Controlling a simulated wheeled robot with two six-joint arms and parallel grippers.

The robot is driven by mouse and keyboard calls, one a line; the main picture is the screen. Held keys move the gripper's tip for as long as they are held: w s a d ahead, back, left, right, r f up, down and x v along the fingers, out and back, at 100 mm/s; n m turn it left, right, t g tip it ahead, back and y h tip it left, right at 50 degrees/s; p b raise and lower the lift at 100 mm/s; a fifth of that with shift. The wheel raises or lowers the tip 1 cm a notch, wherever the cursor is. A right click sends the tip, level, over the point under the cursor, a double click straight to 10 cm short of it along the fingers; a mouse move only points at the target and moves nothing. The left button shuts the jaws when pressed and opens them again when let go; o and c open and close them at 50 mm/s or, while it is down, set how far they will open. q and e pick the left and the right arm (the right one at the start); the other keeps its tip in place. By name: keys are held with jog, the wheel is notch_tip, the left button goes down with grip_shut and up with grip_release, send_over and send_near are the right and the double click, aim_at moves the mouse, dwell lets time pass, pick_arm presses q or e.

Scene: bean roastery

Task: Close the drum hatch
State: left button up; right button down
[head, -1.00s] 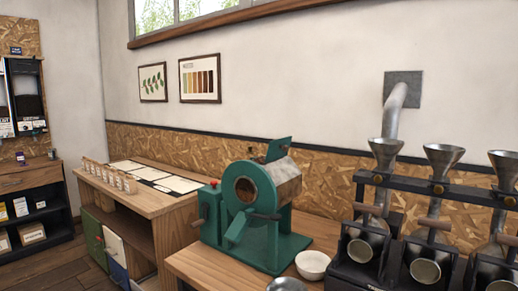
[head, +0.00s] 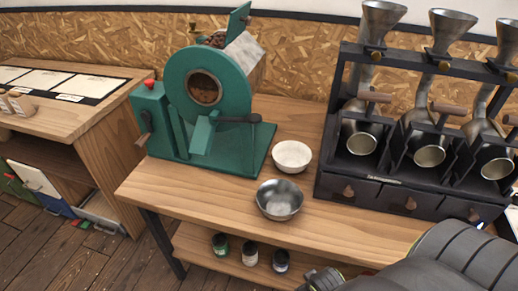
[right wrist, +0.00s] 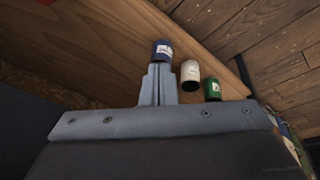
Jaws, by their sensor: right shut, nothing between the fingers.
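The green coffee roaster (head: 172,135) stands on the wooden bench. Its drum hatch, a green flap (head: 239,19), stands raised at the top of the drum, with brown beans (head: 216,39) showing in the opening beside it. The round front opening (head: 203,88) shows brown beans inside. My right arm enters the head view at the bottom right, low and well away from the roaster. In the right wrist view my right gripper (right wrist: 159,84) is shut and empty, with small jars beyond it. My left gripper is in no view.
A white bowl (head: 292,156) and a metal bowl (head: 279,200) sit right of the roaster. A black sample roaster (head: 400,195) with metal funnels stands at the right. Several small jars (head: 250,254) sit on the lower shelf. The bench front (head: 180,190) is clear.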

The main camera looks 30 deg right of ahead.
notch_tip(320, 180, up, 19)
jog(key=w+m+t+p, duration=0.1)
jog(key=t, duration=0.1)
jog(key=w+d+r+m+t+h, duration=0.2)
jog(key=w+d+r+m+t, duration=0.2)
jog(key=w+r+m, duration=0.45)
jog(key=w+d+r+m+t+h, duration=0.1)
jog(key=w+d+r+m+t, duration=0.4)
jog(key=w, duration=0.6)
jog(key=w+d+r+m+t+y, duration=0.1)
jog(key=w+r+m+t, duration=0.3)
jog(key=r, duration=0.8)
jog(key=w+d+r+m+t, duration=0.1)
jog(key=w+r+m, duration=0.35)
jog(key=r, duration=0.85)
jog(key=w+a+r+n+p, duration=0.1)
jog(key=w+p, duration=0.5)
jog(key=w, duration=0.8)
jog(key=shift+w+r+n+t+y, duration=0.15)
jog(key=shift+r+n+t+y, duration=0.25)
jog(key=shift+r, duration=0.45)
jog(key=shift+a, duration=0.1)
